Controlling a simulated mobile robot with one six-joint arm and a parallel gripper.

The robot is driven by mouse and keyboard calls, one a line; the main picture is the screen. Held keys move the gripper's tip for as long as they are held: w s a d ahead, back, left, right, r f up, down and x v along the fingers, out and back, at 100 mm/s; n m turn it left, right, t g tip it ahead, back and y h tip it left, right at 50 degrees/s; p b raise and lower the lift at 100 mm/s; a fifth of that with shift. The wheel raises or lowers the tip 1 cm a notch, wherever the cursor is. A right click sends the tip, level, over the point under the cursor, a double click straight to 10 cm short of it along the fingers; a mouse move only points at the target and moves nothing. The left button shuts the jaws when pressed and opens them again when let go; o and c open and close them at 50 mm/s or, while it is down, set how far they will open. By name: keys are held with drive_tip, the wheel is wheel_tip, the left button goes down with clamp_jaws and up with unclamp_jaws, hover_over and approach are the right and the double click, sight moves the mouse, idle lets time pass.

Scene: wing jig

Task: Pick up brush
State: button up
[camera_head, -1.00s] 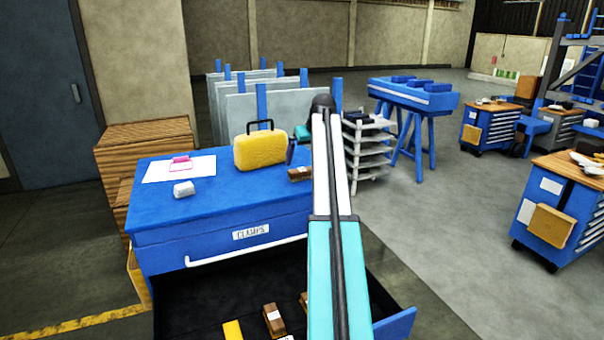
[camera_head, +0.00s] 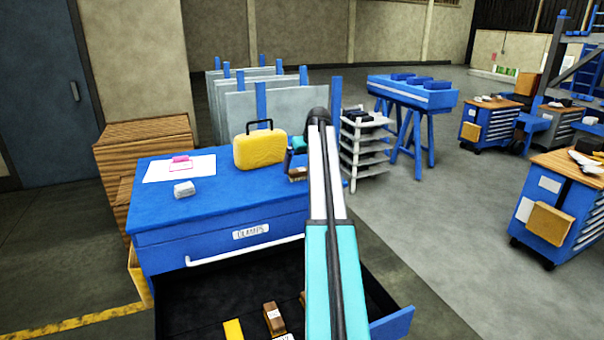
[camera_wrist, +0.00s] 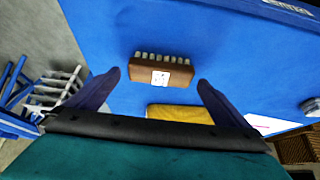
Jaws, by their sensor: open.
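The brush is a brown wooden block with a row of pale bristles and a white label. In the wrist view the brush (camera_wrist: 161,73) lies on the blue bench top, centred between my gripper's fingertips (camera_wrist: 159,80). The fingers are spread apart and nothing is held. I cannot tell how far above the brush they are. In the head view the brush (camera_head: 297,174) sits near the bench's right back corner, partly hidden by my arm. My gripper (camera_head: 290,160) shows just above it, mostly hidden behind my arm.
A yellow case (camera_head: 260,150) stands close beside the brush on the blue bench (camera_head: 215,208). A white sheet (camera_head: 160,168) and a grey-white block (camera_head: 184,189) lie further left. An open drawer (camera_head: 195,316) below holds several blocks. A white shelf rack (camera_head: 366,150) stands to the right.

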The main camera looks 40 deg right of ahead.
sight(301, 169)
drive_tip(key=shift+p+x, duration=0.65)
drive_tip(key=shift+x, duration=1.2)
drive_tip(key=shift+c, duration=0.3)
drive_tip(key=c, duration=0.9)
drive_tip(key=shift+w+r, duration=0.1)
drive_tip(key=shift+r, duration=0.1)
drive_tip(key=shift+c, duration=0.2)
drive_tip(key=shift+r+b, duration=0.9)
drive_tip(key=shift+r, duration=0.55)
drive_tip(key=shift+s+a+r, duration=0.1)
drive_tip(key=shift+s, duration=0.15)
drive_tip(key=s+a+b, duration=0.2)
drive_tip(key=s+a, duration=0.1)
drive_tip(key=s, duration=0.4)
drive_tip(key=s+a+r+b, duration=0.1)
drive_tip(key=s+a+b, duration=0.1)
drive_tip(key=s, duration=0.5)
drive_tip(key=shift+s+a+r, duration=0.2)
drive_tip(key=shift+a+r, duration=0.1)
drive_tip(key=shift+a, duration=0.2)
drive_tip(key=shift+w, duration=0.1)
